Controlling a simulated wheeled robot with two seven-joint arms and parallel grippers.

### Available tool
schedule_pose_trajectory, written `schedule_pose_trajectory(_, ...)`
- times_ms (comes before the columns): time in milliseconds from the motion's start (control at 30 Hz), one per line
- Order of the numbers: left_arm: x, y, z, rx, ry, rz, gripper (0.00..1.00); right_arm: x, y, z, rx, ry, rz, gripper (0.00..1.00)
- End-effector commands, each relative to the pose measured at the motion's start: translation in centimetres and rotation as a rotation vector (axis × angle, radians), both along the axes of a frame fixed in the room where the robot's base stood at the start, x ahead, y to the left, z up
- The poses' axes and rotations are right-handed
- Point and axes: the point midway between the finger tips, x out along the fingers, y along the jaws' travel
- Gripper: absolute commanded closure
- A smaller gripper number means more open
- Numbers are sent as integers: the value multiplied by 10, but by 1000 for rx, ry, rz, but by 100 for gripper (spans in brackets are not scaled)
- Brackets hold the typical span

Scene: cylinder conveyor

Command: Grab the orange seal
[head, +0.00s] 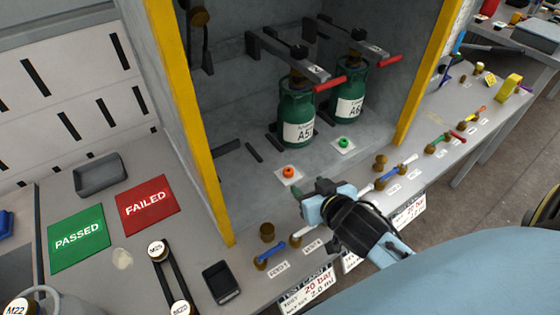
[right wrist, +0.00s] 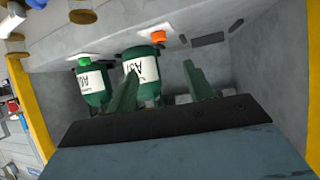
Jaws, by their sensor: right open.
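The orange seal (head: 288,172) is a small ring on a white square pad inside the booth, in front of the left green cylinder. It also shows in the right wrist view (right wrist: 158,37), near the top. A green seal (head: 343,142) sits on a similar pad to its right, and shows in the right wrist view (right wrist: 84,59). My right gripper (head: 308,196) is just in front of the orange seal, apart from it. In the right wrist view its two green fingers (right wrist: 163,90) stand apart with nothing held between them. My left gripper is not in view.
Two green cylinders, A57 (head: 297,112) and a second one (head: 349,95), stand behind the seals under clamps with red handles. Yellow posts (head: 190,120) edge the booth. Tools and brass fittings line the front bench edge. Green PASSED (head: 79,238) and red FAILED (head: 147,204) mats lie left.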

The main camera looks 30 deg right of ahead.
Motion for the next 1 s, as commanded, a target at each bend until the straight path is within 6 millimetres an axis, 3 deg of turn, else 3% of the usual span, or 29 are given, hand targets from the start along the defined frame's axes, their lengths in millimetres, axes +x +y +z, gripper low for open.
schedule_pose_trajectory(200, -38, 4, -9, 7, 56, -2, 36, 36, -4, -20, -3, -3, 0, 48)
schedule_pose_trajectory(333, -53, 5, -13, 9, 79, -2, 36, 54, -6, -31, -2, -1, 1, 48)
schedule_pose_trajectory(467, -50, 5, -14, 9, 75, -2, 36, 64, -7, -36, -1, 0, 0, 48)
schedule_pose_trajectory(733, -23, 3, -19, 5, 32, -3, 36, 86, -10, -53, -4, 0, 1, 48)
schedule_pose_trajectory(1000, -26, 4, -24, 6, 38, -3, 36, 109, -12, -66, -2, 0, 1, 48)
